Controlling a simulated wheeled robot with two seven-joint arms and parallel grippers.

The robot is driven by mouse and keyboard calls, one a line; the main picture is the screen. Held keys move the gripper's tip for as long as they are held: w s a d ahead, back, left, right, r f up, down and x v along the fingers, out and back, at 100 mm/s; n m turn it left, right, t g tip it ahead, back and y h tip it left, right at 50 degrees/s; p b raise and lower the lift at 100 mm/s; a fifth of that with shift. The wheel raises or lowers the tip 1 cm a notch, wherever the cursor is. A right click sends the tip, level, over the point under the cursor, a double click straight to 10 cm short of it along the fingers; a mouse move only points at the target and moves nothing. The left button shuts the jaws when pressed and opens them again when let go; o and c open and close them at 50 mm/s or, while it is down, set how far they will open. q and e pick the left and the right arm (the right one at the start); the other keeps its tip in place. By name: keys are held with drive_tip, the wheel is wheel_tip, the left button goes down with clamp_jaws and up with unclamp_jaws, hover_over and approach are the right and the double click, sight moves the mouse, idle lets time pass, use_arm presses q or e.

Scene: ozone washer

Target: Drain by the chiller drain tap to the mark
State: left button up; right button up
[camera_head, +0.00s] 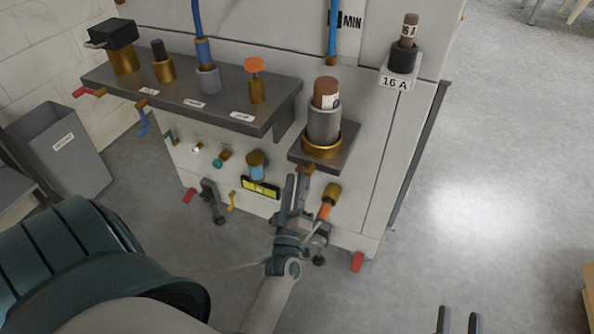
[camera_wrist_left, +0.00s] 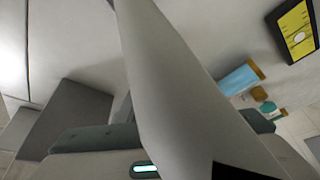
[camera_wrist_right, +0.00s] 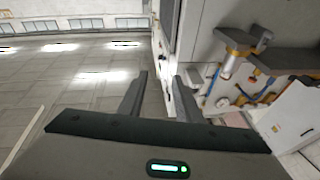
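My left gripper (camera_head: 296,182) is in front of the machine's lower panel, fingers pointing up, with a narrow gap between them. Just right of it is a brass tap with an orange end (camera_head: 329,201); I cannot tell whether they touch. Left of it are a blue sight glass with brass ends (camera_head: 257,166), a teal-tipped tap (camera_head: 221,158) and a yellow level gauge (camera_head: 261,187). I cannot tell which tap is the chiller drain. A pale shape hides the fingers in the left wrist view. My right gripper (camera_head: 459,320) is open and empty, away from the machine.
A dark shelf (camera_head: 280,90) with several brass fittings juts out above the taps. A smaller bracket (camera_head: 340,147) carries a grey cylinder with a brown top. A grey bin (camera_head: 62,150) stands at left.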

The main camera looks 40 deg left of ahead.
use_arm(q)
drive_tip(key=shift+v, duration=1.8)
use_arm(e)
drive_tip(key=shift+w+d+f+g, duration=0.1)
drive_tip(key=shift+w+f+g, duration=0.2)
drive_tip(key=shift+f, duration=0.2)
drive_tip(key=shift+s, duration=0.1)
